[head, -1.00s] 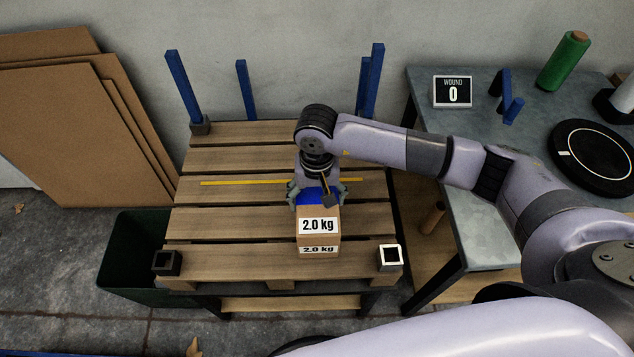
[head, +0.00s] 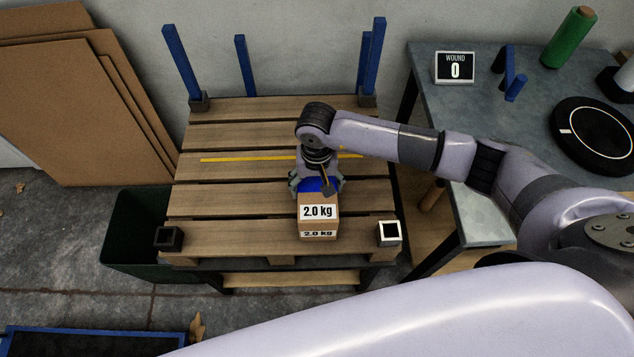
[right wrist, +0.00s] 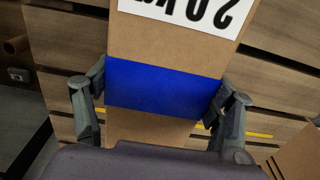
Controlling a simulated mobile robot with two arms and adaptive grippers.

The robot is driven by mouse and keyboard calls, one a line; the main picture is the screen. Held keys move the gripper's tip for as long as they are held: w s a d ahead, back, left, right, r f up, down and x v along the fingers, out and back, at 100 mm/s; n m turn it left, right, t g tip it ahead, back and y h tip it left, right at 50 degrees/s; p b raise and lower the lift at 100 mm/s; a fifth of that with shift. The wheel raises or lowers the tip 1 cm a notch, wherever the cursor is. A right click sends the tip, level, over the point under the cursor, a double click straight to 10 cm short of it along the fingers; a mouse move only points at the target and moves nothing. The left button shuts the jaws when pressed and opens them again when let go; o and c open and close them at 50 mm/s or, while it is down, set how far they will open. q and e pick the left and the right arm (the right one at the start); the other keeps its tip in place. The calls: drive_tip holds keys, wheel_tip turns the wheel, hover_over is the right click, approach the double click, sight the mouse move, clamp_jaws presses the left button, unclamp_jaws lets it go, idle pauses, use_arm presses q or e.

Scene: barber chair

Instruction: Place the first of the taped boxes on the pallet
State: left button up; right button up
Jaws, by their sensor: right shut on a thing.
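A cardboard box (head: 319,222) with a blue tape band and "2.0 kg" labels is over the front middle of the wooden pallet (head: 230,201). My right gripper (head: 318,184) is shut on the box from above, one finger on each side. In the right wrist view the box (right wrist: 150,125) fills the space between the fingers (right wrist: 160,90), which press its sides at the blue band. I cannot tell whether its underside touches the slats. A yellow line (head: 240,160) crosses the pallet behind it. My left gripper is not in view.
Blue posts (head: 182,62) stand at the pallet's back corners. Empty sockets (head: 169,238) (head: 388,233) mark the front corners. A bench (head: 440,110) with a "WOUND 0" display is at right. A dark green bin (head: 128,235) and cardboard sheets (head: 75,110) are at left.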

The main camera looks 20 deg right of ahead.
drive_tip(key=o, duration=1.9)
drive_tip(key=shift+o, duration=0.2)
drive_tip(key=shift+s, duration=0.1)
drive_tip(key=shift+r, duration=0.25)
wheel_tip(320, 180, up, 12)
drive_tip(key=shift+f+b, duration=0.15)
drive_tip(key=shift+b, duration=0.15)
